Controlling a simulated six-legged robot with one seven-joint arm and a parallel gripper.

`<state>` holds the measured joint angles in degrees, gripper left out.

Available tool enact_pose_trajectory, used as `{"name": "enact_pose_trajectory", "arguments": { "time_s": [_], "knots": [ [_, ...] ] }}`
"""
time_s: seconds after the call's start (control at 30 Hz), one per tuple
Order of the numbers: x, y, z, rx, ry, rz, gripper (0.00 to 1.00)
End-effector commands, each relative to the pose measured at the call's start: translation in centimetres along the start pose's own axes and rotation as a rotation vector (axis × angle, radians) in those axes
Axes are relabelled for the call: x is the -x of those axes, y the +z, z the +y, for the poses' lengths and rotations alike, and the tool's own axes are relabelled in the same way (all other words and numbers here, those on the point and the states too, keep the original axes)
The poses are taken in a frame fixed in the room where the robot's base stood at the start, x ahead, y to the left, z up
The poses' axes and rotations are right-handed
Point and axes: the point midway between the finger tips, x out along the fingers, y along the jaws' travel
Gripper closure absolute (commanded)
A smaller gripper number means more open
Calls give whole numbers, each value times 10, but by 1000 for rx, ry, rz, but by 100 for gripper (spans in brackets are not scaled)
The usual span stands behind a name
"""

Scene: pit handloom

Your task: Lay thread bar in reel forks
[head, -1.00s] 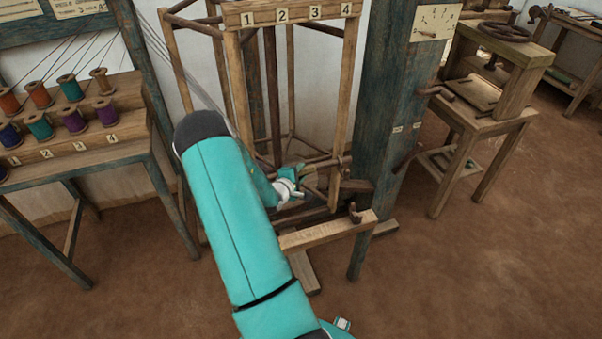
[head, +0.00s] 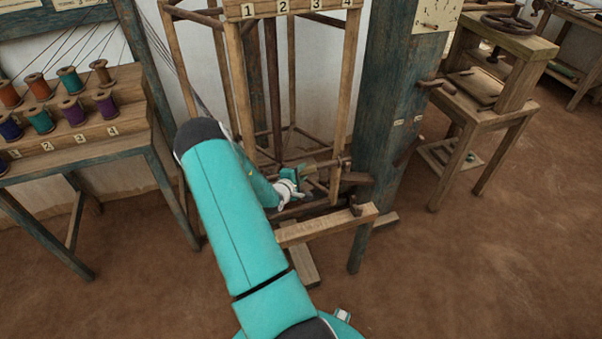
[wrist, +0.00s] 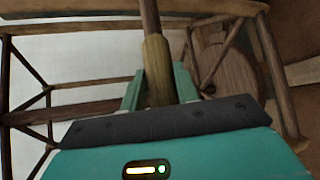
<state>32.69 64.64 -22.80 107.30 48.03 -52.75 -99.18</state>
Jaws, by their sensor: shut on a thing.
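My gripper (head: 292,186) is low at the front of the tall wooden reel frame (head: 232,80), mostly hidden behind my own arm. In the wrist view its two teal fingers (wrist: 159,88) are shut on the thread bar (wrist: 157,62), a round wooden rod with a paler, thicker part between the fingers. The rod runs away from the fingers past the top edge of that view. In the head view a thin bar (head: 325,165) reaches right from the gripper to near the reel's right front post. I cannot tell whether it touches or rests in a fork.
A teal post (head: 385,120) stands right of the reel. A low wooden beam (head: 325,226) crosses in front of it. A spool rack (head: 130,133) with coloured threads stands left. A wooden stand (head: 482,122) is at the right. The brown floor is clear in front.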

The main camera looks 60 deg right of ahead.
Motion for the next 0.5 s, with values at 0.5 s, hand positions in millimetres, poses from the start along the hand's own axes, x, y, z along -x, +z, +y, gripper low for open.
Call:
{"name": "enact_pose_trajectory", "arguments": {
  "time_s": [0.5],
  "knots": [
    [3, -1, 0, 0, -1, 1, 44]
  ]
}}
